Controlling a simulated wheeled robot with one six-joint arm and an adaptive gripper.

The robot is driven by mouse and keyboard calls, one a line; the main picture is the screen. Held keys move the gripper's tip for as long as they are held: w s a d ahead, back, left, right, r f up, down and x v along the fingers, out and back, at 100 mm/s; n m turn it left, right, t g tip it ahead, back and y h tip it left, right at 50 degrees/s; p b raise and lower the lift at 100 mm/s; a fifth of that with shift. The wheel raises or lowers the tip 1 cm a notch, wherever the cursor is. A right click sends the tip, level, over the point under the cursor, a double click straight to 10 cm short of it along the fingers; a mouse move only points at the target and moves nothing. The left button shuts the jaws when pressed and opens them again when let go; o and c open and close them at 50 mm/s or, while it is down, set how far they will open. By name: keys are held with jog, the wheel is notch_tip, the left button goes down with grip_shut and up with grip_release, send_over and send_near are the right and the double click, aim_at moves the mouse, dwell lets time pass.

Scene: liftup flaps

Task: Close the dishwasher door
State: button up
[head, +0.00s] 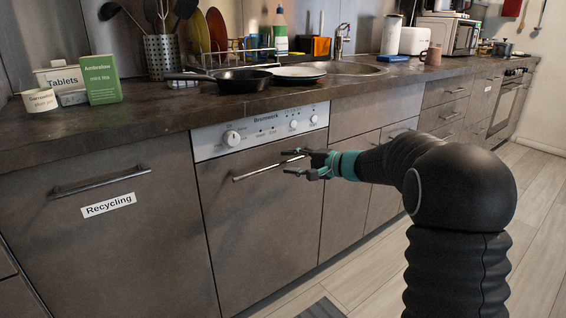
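The dishwasher has a white control panel (262,130) with knobs and a grey-brown door (265,225) below it. The door looks upright and about flush with the cabinet fronts; a small gap cannot be ruled out. Its bar handle (255,173) runs across the top of the door. My gripper (286,162) is at the right part of the handle, pointing left. Its two dark fingers are spread apart, one above and one below the handle's line in the picture. I cannot tell whether they touch the handle. The handle's right end is partly hidden by the gripper.
A recycling cabinet (108,240) with its own handle stands left of the dishwasher. The countertop (150,113) above holds a black pan (243,82), boxes and utensils. More drawers (445,92) run right. The floor (370,265) in front is clear apart from a dark mat (322,309).

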jog(key=v, duration=0.9)
jog(key=s+d+f+g+h, duration=0.2)
jog(key=s+f+g+h, duration=0.3)
jog(key=s+f, duration=0.7)
jog(key=s+d+r+n+t+h+p, duration=0.1)
jog(key=s+r+n+h, duration=0.1)
jog(key=s, duration=0.6)
jog(key=s+d+r+n+h+p, duration=0.2)
jog(key=s+r+h, duration=0.1)
jog(key=s, duration=0.6)
jog(key=s+d+r+n+t+h+p, duration=0.1)
jog(key=s+r+n+h+p, duration=0.1)
jog(key=s, duration=0.7)
notch_tip(320, 180, up, 2)
jog(key=shift+s+d+r+n+t+h, duration=0.1)
jog(key=shift+s+d+n+t+h, duration=0.15)
jog(key=shift+d+n+h, duration=0.4)
jog(key=shift+a, duration=0.25)
